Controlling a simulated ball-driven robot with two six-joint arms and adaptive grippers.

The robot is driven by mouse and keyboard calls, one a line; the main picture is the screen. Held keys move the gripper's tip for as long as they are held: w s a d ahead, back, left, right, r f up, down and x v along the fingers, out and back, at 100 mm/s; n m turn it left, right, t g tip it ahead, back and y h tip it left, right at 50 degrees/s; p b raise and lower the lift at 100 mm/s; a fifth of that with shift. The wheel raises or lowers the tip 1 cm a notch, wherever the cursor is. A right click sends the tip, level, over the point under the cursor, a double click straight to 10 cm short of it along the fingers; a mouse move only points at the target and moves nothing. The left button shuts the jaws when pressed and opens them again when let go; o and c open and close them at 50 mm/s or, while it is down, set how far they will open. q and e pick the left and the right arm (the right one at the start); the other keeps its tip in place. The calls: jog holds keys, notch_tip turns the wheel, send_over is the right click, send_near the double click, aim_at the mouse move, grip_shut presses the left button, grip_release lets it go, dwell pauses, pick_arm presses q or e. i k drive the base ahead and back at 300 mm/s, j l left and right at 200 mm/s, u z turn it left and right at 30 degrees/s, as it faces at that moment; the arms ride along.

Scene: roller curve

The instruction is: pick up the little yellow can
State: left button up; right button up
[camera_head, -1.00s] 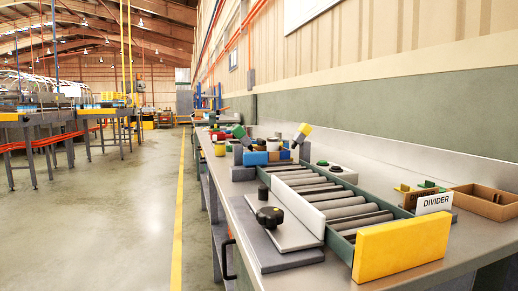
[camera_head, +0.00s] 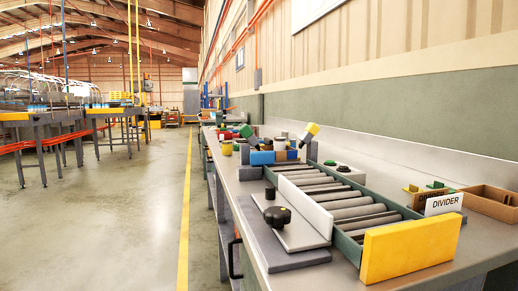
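A small yellow can (camera_head: 227,148) with a dark top stands on the far left part of the long bench, near its aisle-side edge. It is small in the picture and its details are hard to tell. Farther along, a yellow-ended object (camera_head: 310,131) leans up at a tilt beside the blocks. Neither of my grippers shows in this view.
The bench (camera_head: 452,272) runs away along the wall. It carries a roller curve with a yellow end block (camera_head: 410,248), a grey plate with a black knob (camera_head: 277,216), a "DIVIDER" sign (camera_head: 443,204), a cardboard tray (camera_head: 488,204) and coloured blocks (camera_head: 262,158). The aisle floor (camera_head: 110,220) is clear.

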aim_at(227, 148)
jog(key=i+j, duration=0.2)
jog(key=j, duration=0.25)
jog(key=i+j+u, duration=0.1)
jog(key=j, duration=0.3)
jog(key=i+j, duration=0.35)
jog(key=i+j+u, duration=0.1)
jog(key=j, duration=0.4)
jog(key=i+j, duration=0.35)
